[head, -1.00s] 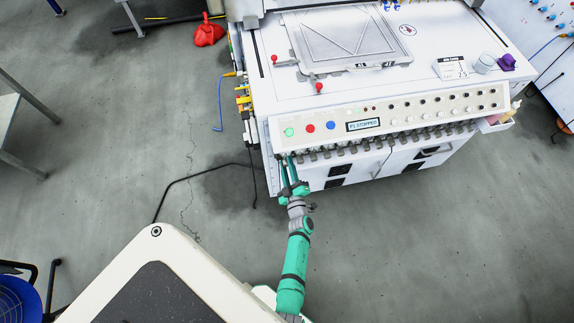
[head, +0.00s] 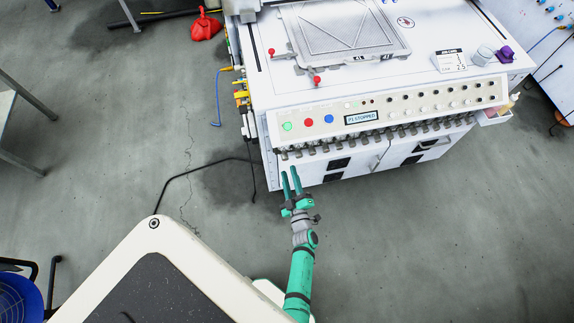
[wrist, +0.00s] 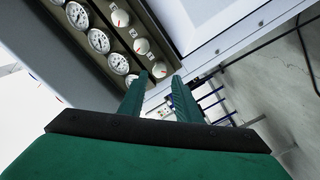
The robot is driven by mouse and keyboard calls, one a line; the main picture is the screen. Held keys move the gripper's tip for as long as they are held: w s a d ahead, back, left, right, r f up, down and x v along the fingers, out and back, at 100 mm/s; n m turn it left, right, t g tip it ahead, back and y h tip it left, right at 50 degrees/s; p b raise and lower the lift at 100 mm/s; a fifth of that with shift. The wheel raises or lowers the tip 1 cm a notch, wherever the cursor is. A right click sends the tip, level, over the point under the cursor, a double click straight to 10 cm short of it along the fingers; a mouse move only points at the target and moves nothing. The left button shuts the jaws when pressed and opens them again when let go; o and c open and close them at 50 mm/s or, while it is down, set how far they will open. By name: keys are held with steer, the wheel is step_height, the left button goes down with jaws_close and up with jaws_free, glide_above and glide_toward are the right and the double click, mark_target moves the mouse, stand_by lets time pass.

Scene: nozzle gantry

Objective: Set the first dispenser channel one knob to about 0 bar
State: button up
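My gripper (head: 290,171) is in front of the left end of the machine's front, below the button panel, with its two green fingers apart and nothing between them. In the wrist view my gripper (wrist: 160,80) also shows open. A white round knob (wrist: 159,70) with a red mark appears between the fingertips, and I see no contact. Two more white knobs, an upper one (wrist: 119,18) and a middle one (wrist: 141,46), line up with it. Round dial gauges (wrist: 98,41) run beside them.
The button panel (head: 390,112) has a green, a red and a blue button and a display reading "P1 STOPPED". A row of small fittings runs under it. A black cable (head: 200,172) lies on the floor at left. The grey floor around my arm is clear.

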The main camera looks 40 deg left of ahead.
steer(key=shift+v, duration=1.75)
steer(key=s+d+r+m+t+h, duration=0.25)
steer(key=s+d+r+m, duration=0.2)
steer(key=d, duration=0.45)
steer(key=s+d+r+m+t+h, duration=0.2)
steer(key=s+d+r+m+h, duration=0.3)
steer(key=d, duration=0.5)
steer(key=s+d+r+m+h, duration=0.2)
steer(key=s+r+m, duration=0.3)
steer(key=r, duration=0.4)
steer(key=s+d+r+m+h, duration=0.3)
steer(key=s+r+m+h, duration=0.1)
steer(key=s+r, duration=0.3)
step_height(320, 180, up, 2)
steer(key=shift+s+m+g, duration=0.35)
steer(key=shift+s, duration=0.05)
